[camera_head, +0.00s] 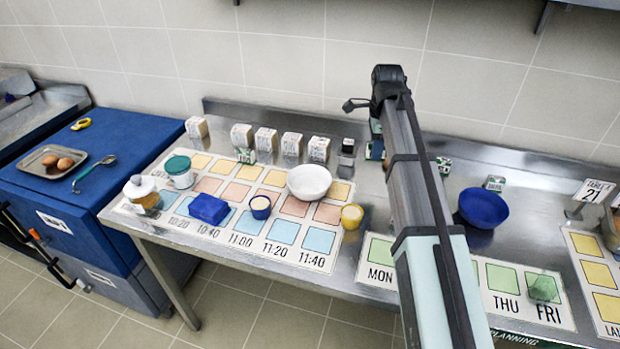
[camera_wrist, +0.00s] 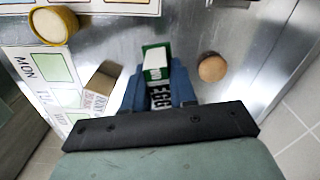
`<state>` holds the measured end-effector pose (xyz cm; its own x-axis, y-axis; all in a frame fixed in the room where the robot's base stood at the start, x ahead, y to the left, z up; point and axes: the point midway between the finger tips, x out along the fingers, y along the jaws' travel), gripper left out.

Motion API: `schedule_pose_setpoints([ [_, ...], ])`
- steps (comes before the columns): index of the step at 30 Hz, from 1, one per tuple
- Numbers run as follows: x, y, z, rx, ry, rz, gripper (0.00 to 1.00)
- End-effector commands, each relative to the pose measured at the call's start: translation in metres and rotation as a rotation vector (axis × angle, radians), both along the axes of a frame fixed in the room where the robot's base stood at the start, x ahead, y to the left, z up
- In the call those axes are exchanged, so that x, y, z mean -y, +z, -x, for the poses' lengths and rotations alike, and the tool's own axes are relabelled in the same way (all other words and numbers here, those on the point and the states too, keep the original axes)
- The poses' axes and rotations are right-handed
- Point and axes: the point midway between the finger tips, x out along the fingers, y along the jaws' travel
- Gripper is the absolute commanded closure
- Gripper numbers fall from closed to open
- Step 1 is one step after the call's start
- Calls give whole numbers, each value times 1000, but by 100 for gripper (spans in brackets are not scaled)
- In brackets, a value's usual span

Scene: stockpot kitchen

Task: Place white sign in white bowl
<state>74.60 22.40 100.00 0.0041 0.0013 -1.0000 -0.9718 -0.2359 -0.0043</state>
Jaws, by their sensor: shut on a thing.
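A white sign reading TABLE 21 (camera_head: 593,192) stands in a holder at the far right of the counter in the head view. The white bowl (camera_head: 309,181) sits upright on the coloured time chart, left of my arm, and looks empty. My gripper (camera_wrist: 158,68) points down in the wrist view, its blue fingers shut on a small green-and-white block (camera_wrist: 155,57) with EGG lettering on its white face. The fingers hide its sides. In the head view my arm covers most of the gripper, so its height above the counter is unclear.
A yellow cup (camera_head: 352,216) stands right of the white bowl. A blue bowl (camera_head: 483,208) sits right of my arm. Several white cartons (camera_head: 292,144) line the back. In the wrist view, a cardboard box (camera_wrist: 103,80) and a brown round thing (camera_wrist: 212,68) flank the fingers.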

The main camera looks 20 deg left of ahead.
Motion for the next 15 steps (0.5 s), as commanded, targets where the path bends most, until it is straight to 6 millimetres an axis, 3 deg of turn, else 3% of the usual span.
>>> schedule_pose_setpoints([
  [1,-19,1,7,1,28,0,100],
  [6,-71,2,28,4,105,-1,100],
  [15,-143,5,67,6,203,-3,100],
])
